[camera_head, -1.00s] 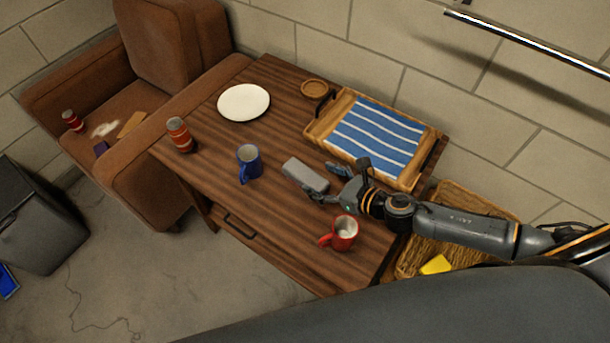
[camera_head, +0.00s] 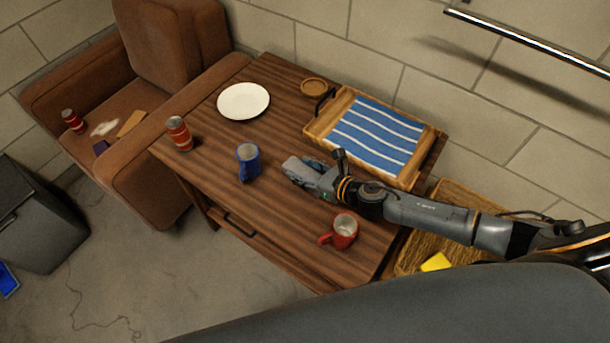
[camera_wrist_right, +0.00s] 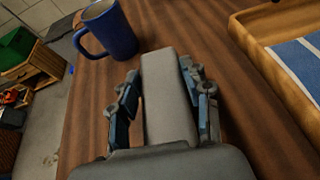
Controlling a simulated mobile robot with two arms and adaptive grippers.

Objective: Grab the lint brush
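A grey oblong block, which looks like the lint brush (camera_head: 292,163), lies on the wooden table (camera_head: 290,225) between the blue mug and the tray. My right gripper (camera_head: 304,171) is low over the table around it, covering its near part in the head view. In the right wrist view the lint brush (camera_wrist_right: 167,90) runs lengthwise between the two fingers of the gripper (camera_wrist_right: 160,85). The fingers are spread, one on each side, with a narrow gap at the left one. Its near end is hidden by the gripper's body. My left gripper is not in view.
A blue mug (camera_head: 248,162) stands left of the gripper, a red mug (camera_head: 343,230) in front of it. A wooden tray with a striped blue cloth (camera_head: 378,135) lies behind. A plate (camera_head: 243,101) and a red can (camera_head: 178,133) are farther left.

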